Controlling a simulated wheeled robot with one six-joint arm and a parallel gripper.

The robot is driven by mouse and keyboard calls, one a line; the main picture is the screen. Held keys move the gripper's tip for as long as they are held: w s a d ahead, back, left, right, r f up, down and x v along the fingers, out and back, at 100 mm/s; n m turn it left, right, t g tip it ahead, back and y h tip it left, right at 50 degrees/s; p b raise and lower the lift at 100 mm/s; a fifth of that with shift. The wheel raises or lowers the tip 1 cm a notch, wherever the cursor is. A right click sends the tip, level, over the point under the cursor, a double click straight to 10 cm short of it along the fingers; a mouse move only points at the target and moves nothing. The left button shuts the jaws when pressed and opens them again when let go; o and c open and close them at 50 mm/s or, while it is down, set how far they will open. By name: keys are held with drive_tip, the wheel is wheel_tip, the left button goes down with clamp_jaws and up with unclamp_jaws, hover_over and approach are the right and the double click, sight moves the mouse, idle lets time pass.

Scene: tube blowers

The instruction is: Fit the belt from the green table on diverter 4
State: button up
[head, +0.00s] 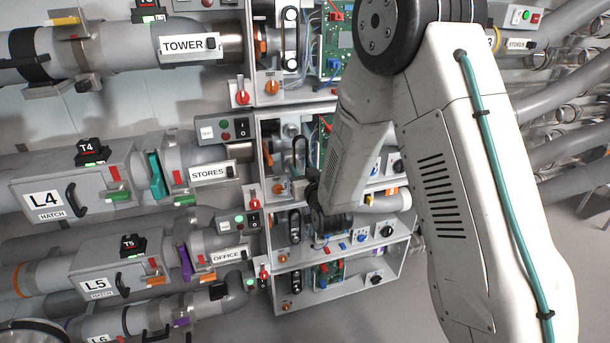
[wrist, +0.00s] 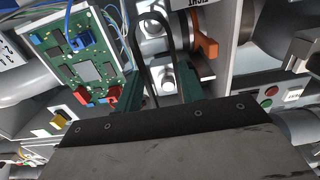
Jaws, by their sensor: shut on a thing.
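In the wrist view my gripper (wrist: 163,88) has its dark green fingers closed on a black belt (wrist: 141,52). The belt's loop stands out past the fingertips. Its rounded end lies in front of the upper silver pulley (wrist: 152,29), and a lower silver pulley (wrist: 167,80) shows within the loop. I cannot tell whether the belt touches either pulley. In the head view the belt (head: 301,150) shows at the open housing of diverter 4 (head: 262,150), level with the L4 hatch (head: 44,199). My forearm hides most of my gripper there. The green table is out of view.
An orange lever (wrist: 206,46) stands right of the belt. A green circuit board (wrist: 82,58) with wires lies to its left. A red knob (head: 253,197) sits on the housing's left side. Other open housings, with belts (head: 295,226), lie above and below.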

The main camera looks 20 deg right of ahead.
drive_tip(key=shift+w, duration=2.2)
drive_tip(key=shift+w, duration=1.7)
idle(1.2)
drive_tip(key=o, duration=1.1)
drive_tip(key=shift+c, duration=0.2)
drive_tip(key=shift+s, duration=0.1)
